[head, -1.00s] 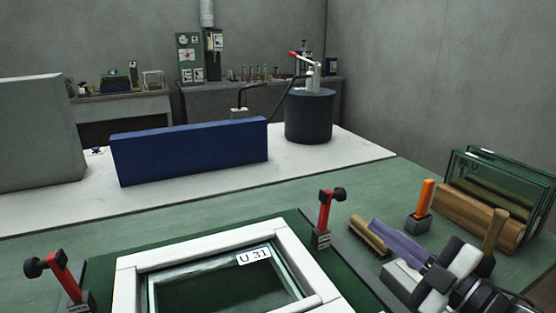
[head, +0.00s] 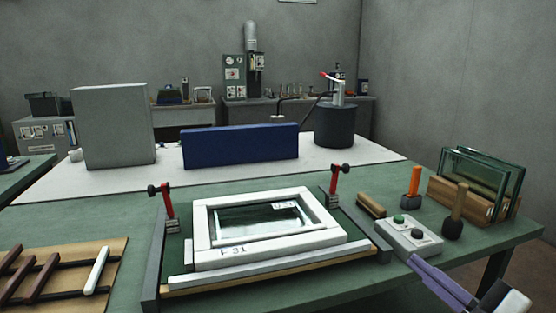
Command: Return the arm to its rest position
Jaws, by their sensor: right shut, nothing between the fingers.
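My right gripper (head: 428,272) shows at the lower right of the head view, with its long purple fingers pointing up and to the left. It is shut and empty. Its fingertips show just in front of the grey button box (head: 408,240); I cannot tell how high above the table they are. The wrist is partly cut off by the bottom right edge. My left gripper is not in view. A white frame (head: 232,256) marked F 31 lies on the green fixture, with a glass pane (head: 250,217) inside it.
Two red clamps (head: 168,202) (head: 334,182) stand upright at the fixture. An orange-handled tool (head: 415,182), a dark-headed mallet (head: 456,212) and glass panes in a wooden rack (head: 450,196) stand at the right. A board with strips (head: 70,270) lies at the left.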

